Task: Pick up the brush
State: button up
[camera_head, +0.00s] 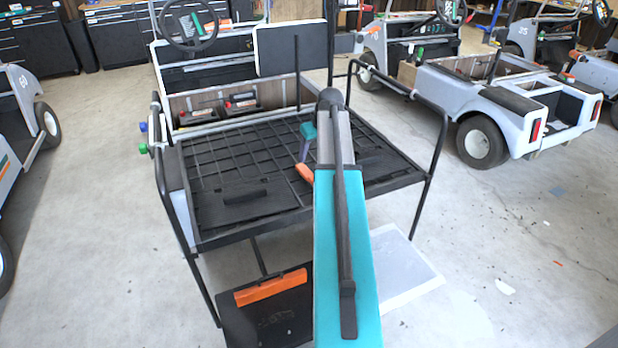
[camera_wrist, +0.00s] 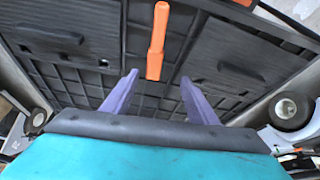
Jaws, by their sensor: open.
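The brush (camera_head: 304,172) shows as an orange piece on the black grid deck of the cart, partly hidden behind my arm in the head view. In the wrist view the orange brush (camera_wrist: 157,42) points down the picture, its lower end appearing between the fingertips. My gripper (camera_wrist: 159,77) is open, with purple fingers on either side of that end and nothing held. In the head view only a teal part and one purple finger of my gripper (camera_head: 305,152) show beside my arm, just above the brush. The exact gap is unclear.
The deck (camera_head: 235,165) has black side rails (camera_head: 432,165). A black panel (camera_head: 270,318) with an orange bar (camera_head: 271,287) sits low in front. Batteries (camera_head: 240,104) stand behind the deck. Another cart (camera_head: 475,100) is at right. Floor is clear at left.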

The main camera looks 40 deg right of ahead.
jog(key=shift+s+d, duration=0.15)
jog(key=shift+d, duration=0.05)
send_over(309, 175)
jog(key=s, duration=0.1)
jog(key=f, duration=0.8)
jog(key=shift+s+a+p, duration=0.15)
jog(key=shift+a+p, duration=0.05)
jog(key=shift+p, duration=0.2)
jog(key=shift+f, duration=0.1)
jog(key=shift+s+p+x, duration=0.1)
jog(key=shift+p+x, duration=0.2)
jog(key=shift+x, duration=0.95)
jog(key=shift+s+p+x, duration=0.15)
jog(key=shift+p+x, duration=0.15)
jog(key=shift+x, duration=0.95)
jog(key=shift+d+f, duration=0.1)
jog(key=shift+d, duration=0.05)
jog(key=c, duration=1.2)
